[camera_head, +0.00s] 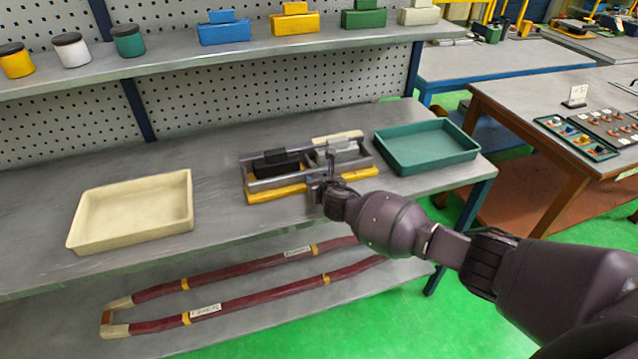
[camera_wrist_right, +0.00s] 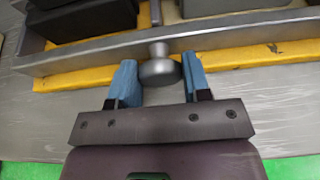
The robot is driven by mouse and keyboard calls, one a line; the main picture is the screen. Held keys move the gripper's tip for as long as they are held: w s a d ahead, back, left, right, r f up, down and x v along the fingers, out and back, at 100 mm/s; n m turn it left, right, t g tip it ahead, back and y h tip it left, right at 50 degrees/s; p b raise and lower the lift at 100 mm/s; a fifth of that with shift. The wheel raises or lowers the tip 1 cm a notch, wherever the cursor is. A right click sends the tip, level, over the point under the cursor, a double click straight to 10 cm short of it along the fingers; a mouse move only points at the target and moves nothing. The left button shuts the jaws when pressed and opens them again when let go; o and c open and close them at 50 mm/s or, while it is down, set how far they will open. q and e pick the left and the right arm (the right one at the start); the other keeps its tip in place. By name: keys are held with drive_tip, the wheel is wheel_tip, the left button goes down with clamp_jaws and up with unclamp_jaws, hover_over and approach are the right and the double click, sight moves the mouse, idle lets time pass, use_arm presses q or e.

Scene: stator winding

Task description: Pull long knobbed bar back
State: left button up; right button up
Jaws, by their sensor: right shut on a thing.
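A fixture with a grey metal frame and a yellow base (camera_head: 275,192) sits on the bench, holding a black block (camera_head: 276,162) and a light grey block (camera_head: 338,152). In the right wrist view, a long grey bar (camera_wrist_right: 235,32) runs across the fixture's front, with a round grey knob (camera_wrist_right: 158,72) on a short neck at its near side. My right gripper (camera_head: 318,188) is at the fixture's front middle. In the right wrist view its blue fingers (camera_wrist_right: 158,80) are on both sides of the knob, shut on it. The gripper hides part of the bar in the head view. My left gripper is not in view.
An empty cream tray (camera_head: 82,238) lies left of the fixture, and an empty green tray (camera_head: 430,168) stands close at its right. Jars and coloured blocks line the upper shelf (camera_head: 165,67). A dark red loop (camera_head: 250,303) lies on the lower shelf. The bench between cream tray and fixture is clear.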

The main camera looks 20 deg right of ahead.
drive_tip(key=shift+s+f, duration=0.15)
drive_tip(key=shift+f, duration=0.15)
drive_tip(key=o, duration=1)
drive_tip(key=shift+o, duration=1.3)
drive_tip(key=shift+s+r, duration=0.15)
drive_tip(key=shift+r, duration=0.1)
drive_tip(key=p+v, duration=0.1)
drive_tip(key=v, duration=0.9)
drive_tip(key=shift+s+p, duration=0.25)
drive_tip(key=shift+p, duration=0.15)
drive_tip(key=shift+r, duration=0.15)
